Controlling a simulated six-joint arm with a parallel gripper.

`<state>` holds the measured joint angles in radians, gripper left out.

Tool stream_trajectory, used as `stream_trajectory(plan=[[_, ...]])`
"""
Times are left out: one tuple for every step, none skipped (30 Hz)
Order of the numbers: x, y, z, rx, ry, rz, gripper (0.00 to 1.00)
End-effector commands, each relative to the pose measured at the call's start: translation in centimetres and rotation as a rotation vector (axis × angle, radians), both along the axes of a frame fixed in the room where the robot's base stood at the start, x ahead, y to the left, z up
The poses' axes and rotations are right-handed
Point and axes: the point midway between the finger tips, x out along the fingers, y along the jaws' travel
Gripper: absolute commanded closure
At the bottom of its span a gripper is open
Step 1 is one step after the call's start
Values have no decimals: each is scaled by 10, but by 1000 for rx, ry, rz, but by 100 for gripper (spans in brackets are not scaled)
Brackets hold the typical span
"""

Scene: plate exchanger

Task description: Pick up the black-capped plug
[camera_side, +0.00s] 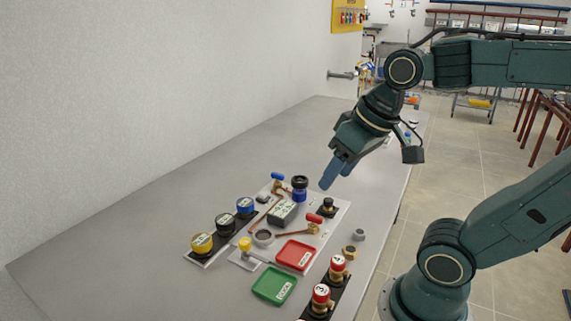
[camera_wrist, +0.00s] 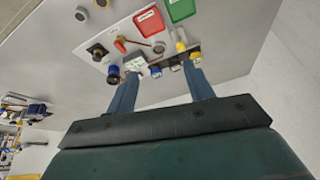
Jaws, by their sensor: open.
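The black-capped plug (camera_side: 225,224) stands upright in the middle of a row on a dark rack at the left of the work area in the side view. A yellow-capped plug (camera_side: 202,243) is on one side of it and a blue-capped plug (camera_side: 245,206) on the other. My gripper (camera_side: 327,183) is open and empty, high above the table, to the right of and well apart from the plug. In the wrist view my gripper (camera_wrist: 162,74) has its two blue fingers spread wide.
Red (camera_side: 296,255) and green (camera_side: 274,285) trays lie in front of the rack. Red-capped plugs (camera_side: 338,264) stand at the right. A blue-and-black cylinder (camera_side: 299,190) and a black fitting (camera_side: 327,206) rise near my gripper. The far table (camera_side: 300,130) is clear beside the wall.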

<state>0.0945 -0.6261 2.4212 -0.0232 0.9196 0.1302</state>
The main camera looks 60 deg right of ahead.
Motion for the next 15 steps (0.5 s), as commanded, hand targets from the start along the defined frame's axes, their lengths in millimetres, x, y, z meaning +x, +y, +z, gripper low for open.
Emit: stream_trajectory(plan=[[7, -6, 1, 16, 20, -52, 48], [12, -9, 1, 28, 29, -86, 48], [17, -14, 1, 44, 44, -132, 48], [22, -18, 2, 55, 55, -169, 48], [26, -23, 2, 67, 65, -204, 48], [32, -28, 2, 83, 78, -252, 48], [36, -33, 1, 94, 89, -288, 48], [41, -38, 1, 106, 100, -324, 48], [46, -44, 0, 122, 114, -373, 48], [50, -50, -1, 134, 123, -410, 48], [54, -55, -2, 145, 132, -447, 48], [60, -62, -3, 160, 145, -496, 48], [63, -68, -5, 172, 155, -531, 48], [67, -74, -6, 183, 164, -567, 48], [71, -82, -9, 199, 178, -617, 48]])
